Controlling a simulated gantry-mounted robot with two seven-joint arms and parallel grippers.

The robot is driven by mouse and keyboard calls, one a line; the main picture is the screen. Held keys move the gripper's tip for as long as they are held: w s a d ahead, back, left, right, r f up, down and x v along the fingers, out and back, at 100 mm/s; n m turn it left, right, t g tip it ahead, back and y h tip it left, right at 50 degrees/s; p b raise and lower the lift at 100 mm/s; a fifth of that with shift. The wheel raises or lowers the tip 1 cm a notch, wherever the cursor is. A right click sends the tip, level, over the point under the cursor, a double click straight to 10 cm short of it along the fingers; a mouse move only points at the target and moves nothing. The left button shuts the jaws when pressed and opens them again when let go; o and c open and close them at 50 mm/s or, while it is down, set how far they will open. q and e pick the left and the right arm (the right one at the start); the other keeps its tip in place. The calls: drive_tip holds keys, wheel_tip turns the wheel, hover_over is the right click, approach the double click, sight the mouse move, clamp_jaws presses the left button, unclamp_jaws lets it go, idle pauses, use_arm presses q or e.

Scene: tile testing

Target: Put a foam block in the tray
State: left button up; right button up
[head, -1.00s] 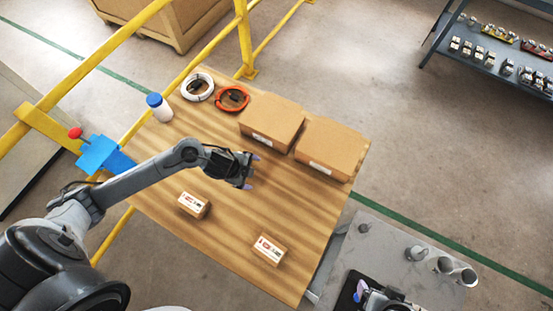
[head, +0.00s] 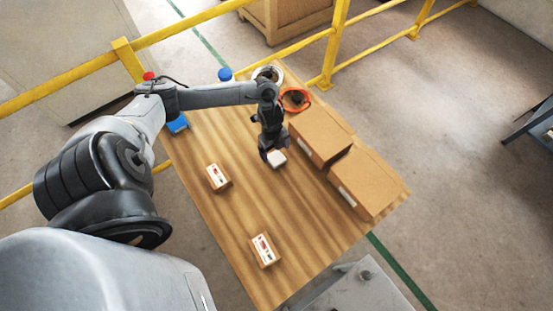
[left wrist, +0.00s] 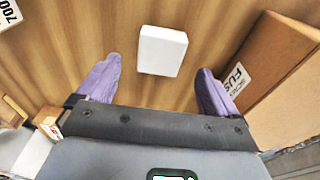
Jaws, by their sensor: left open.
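A white foam block (head: 277,159) lies on the wooden table (head: 235,210). My left gripper (head: 274,154) is above it and points down. In the left wrist view the block (left wrist: 161,51) shows between and just beyond the two purple fingertips (left wrist: 157,85). The fingers are apart and do not touch it, so the gripper is open and empty. No tray can be made out in the views of now. My right gripper is out of view.
Two brown cartons (head: 321,135) (head: 367,184) stand right of the block. Two small labelled boxes (head: 217,177) (head: 264,250) lie left and nearer. An orange coil (head: 295,99), a white coil (head: 268,73) and a blue-capped bottle (head: 225,74) are at the back.

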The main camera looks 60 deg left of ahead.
sight(276, 157)
use_arm(q)
drive_tip(key=f, duration=0.3)
drive_tip(key=f+b, duration=0.1)
drive_tip(key=f, duration=0.1)
drive_tip(key=shift+d, duration=0.25)
drive_tip(key=c, duration=1.1)
drive_tip(key=shift+c, duration=0.4)
drive_tip(key=shift+r, duration=0.1)
